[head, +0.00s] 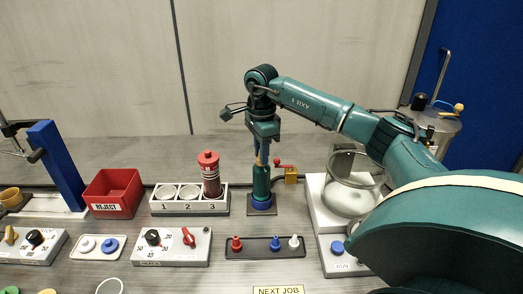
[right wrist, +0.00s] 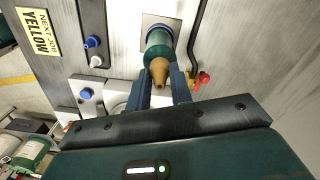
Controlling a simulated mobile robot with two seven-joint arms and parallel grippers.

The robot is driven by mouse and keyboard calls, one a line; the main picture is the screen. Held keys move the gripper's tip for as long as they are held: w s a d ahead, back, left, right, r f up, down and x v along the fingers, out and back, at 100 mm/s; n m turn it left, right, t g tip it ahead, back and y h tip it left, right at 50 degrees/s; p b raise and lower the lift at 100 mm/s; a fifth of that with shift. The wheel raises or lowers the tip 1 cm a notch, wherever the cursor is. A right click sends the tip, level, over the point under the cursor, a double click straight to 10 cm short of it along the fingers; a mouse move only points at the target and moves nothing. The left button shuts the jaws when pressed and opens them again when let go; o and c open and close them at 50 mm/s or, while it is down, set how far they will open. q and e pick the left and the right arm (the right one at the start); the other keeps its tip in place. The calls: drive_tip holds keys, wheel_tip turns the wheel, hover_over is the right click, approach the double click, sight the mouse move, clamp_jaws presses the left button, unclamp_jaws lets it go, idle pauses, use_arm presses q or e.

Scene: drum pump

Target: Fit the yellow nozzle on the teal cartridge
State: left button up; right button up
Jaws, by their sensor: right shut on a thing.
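The teal cartridge (head: 261,182) stands upright in a blue holder (head: 262,203) on a grey plate. It also shows in the right wrist view (right wrist: 158,42). My right gripper (head: 263,156) is above the cartridge, pointing down, its fingers shut on the yellow nozzle (right wrist: 160,72). The nozzle looks dull yellow-tan, with its narrow tip towards the wrist camera. Its wide end lines up with the cartridge top and seems to meet it; I cannot tell whether it is seated. The fingers partly hide the nozzle in the head view. My left gripper is not in view.
A black tray (head: 250,252) holds red, blue and white nozzles in front. A small brass block with a red lever (head: 290,175) is close right of the cartridge. A numbered rack (head: 172,208) with a red cartridge (head: 209,174) and a red reject bin (head: 112,192) stand left.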

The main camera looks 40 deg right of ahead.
drive_tip(key=o, duration=1.5)
drive_tip(key=shift+r+p, duration=1.2)
drive_tip(key=shift+r, duration=2.35)
drive_tip(key=shift+f, duration=0.1)
